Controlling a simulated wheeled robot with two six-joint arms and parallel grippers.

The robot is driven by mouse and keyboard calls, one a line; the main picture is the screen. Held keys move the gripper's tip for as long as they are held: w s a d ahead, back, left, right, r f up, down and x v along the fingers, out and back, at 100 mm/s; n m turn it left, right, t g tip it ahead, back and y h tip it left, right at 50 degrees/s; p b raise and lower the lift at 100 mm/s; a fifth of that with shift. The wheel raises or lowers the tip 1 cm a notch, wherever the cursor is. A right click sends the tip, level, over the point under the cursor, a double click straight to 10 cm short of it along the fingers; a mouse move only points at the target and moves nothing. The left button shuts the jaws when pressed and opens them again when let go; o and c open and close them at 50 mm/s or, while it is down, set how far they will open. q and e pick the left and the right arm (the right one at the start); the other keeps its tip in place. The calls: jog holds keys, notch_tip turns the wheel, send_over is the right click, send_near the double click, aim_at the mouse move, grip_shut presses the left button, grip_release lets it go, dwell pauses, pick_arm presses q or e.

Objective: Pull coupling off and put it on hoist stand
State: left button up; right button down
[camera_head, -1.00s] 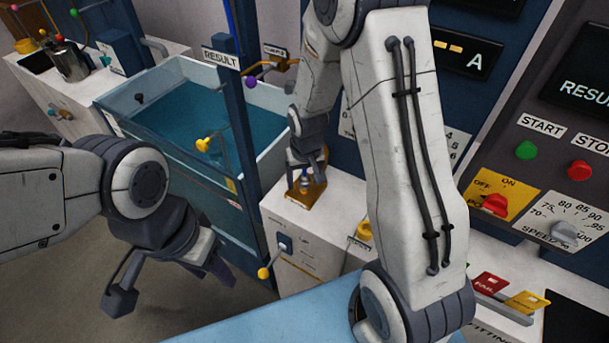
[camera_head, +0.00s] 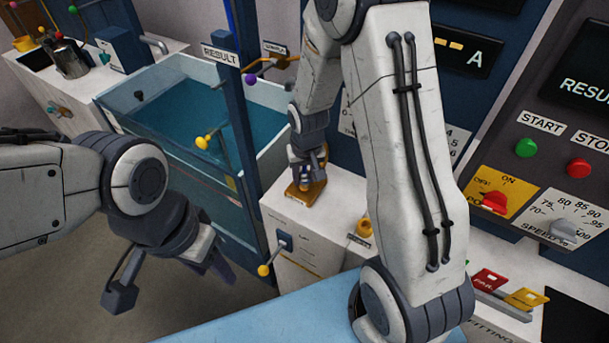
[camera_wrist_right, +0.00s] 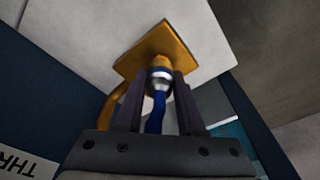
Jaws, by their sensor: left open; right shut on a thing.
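My right gripper (camera_head: 306,176) is shut on the coupling, over an orange plate (camera_head: 311,193) on the white bench. In the right wrist view, the silver coupling (camera_wrist_right: 159,80) is between the two dark fingers, with a blue tube (camera_wrist_right: 155,114) running from it towards me. It lines up with an orange fitting on the orange plate (camera_wrist_right: 165,42) and appears to touch it. In the head view the gripper mostly hides the coupling. My left gripper (camera_head: 168,278) is open and empty, over the floor at the lower left. I cannot tell which thing is the hoist stand.
A glass-walled water tank (camera_head: 183,112) stands left of the white bench (camera_head: 322,221), with a blue post (camera_head: 239,130) beside it. An orange cup-like part (camera_head: 364,228) and a yellow-knobbed lever (camera_head: 264,270) are on the bench. A control panel (camera_head: 551,180) stands at the right.

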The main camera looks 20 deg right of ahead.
aim_at(303, 173)
jog(key=shift+r+p, duration=0.5)
jog(key=shift+r, duration=0.15)
jog(key=shift+r+p, duration=1.7)
jog(key=shift+r, duration=0.2)
